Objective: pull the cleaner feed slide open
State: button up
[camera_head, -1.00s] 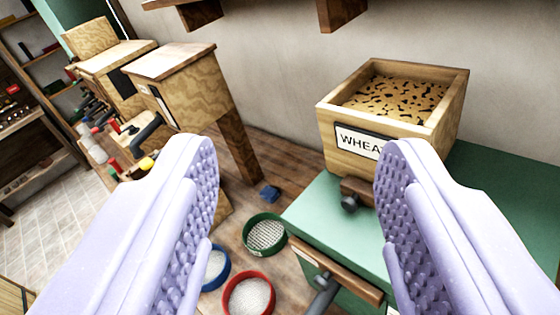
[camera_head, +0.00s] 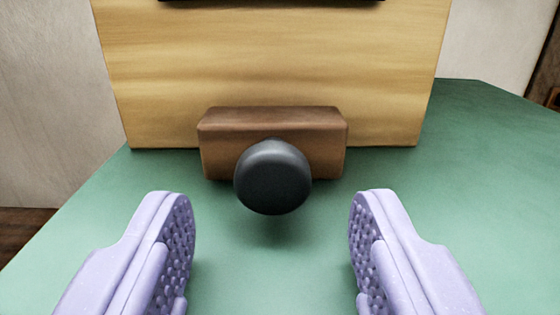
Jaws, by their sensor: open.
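The cleaner feed slide (camera_head: 222,130) is a brown wooden block low on the front of the light wooden hopper box (camera_head: 270,65). A dark round knob (camera_head: 273,177) sticks out from it toward me. My gripper (camera_head: 272,215) is open and empty. Its two pale lilac fingers with studded pads stand left and right of the knob, nearer to me and a little lower in the picture, apart from it. The box's top and its grain are out of view. Only the lower edge of its dark label frame shows.
The green top of the cleaner (camera_head: 460,170) spreads under the box and fingers, clear on both sides. A pale wall (camera_head: 50,100) stands behind, with brown floor at the far left edge.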

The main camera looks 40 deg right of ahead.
jog(key=shift+x, duration=1.1)
jog(key=shift+r, duration=0.1)
grip_shut()
jog(key=v, duration=0.5)
jog(key=shift+p, duration=0.4)
jog(key=shift+s, duration=0.15)
grip_release()
jog(key=shift+s+a, duration=0.1)
